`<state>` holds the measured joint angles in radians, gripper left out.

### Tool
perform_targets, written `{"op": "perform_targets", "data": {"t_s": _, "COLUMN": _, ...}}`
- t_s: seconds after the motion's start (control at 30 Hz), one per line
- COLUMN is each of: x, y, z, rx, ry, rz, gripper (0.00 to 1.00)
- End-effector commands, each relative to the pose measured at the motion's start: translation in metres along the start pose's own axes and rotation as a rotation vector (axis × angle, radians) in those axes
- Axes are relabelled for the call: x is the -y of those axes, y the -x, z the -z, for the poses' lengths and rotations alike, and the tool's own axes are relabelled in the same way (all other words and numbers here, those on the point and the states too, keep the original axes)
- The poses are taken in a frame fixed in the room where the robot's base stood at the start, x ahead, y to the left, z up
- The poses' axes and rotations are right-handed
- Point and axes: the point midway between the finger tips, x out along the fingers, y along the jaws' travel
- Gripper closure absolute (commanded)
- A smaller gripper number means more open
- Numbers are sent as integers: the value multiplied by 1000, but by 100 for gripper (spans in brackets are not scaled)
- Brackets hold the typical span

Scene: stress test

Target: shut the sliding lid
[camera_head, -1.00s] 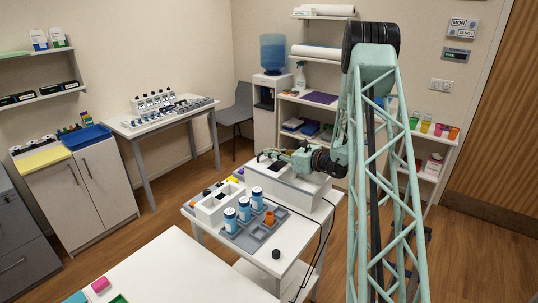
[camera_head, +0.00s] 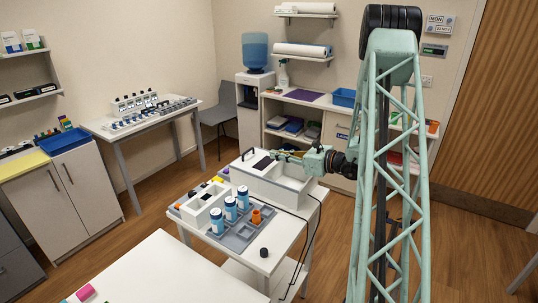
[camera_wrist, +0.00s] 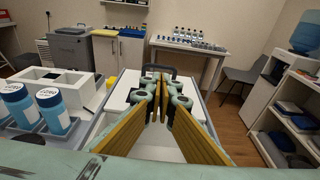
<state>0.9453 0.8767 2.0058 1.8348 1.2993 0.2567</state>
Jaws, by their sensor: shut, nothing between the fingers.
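The white box (camera_head: 264,191) stands on the small white table. Its white sliding lid (camera_head: 246,166) covers the left part, with a dark handle (camera_head: 247,154) at its far-left end. The right part is open and shows a pale interior (camera_head: 291,172). The lid and handle also show in the wrist view (camera_wrist: 123,91), ahead of the fingers. My gripper (camera_head: 277,154) is shut and empty above the box, near the lid's open-side edge. Its yellow fingers (camera_wrist: 161,82) hide part of the lid and opening in the wrist view. I cannot tell whether they touch the lid.
A small black cap (camera_head: 264,252) lies near the table edge. Dark cables hang at the table's right side.

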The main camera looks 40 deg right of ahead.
Motion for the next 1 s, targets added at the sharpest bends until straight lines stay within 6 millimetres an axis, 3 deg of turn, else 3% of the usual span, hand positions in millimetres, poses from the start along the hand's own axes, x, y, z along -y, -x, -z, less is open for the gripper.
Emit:
{"op": "perform_targets", "data": {"t_s": 0.33, "x": 0, "y": 20, "z": 0, "rx": 0, "ry": 1, "rz": 0, "gripper": 100}}
{"op": "perform_targets", "data": {"t_s": 1.0, "x": 0, "y": 21, "z": 0, "rx": -1, "ry": 2, "rz": -1, "gripper": 100}}
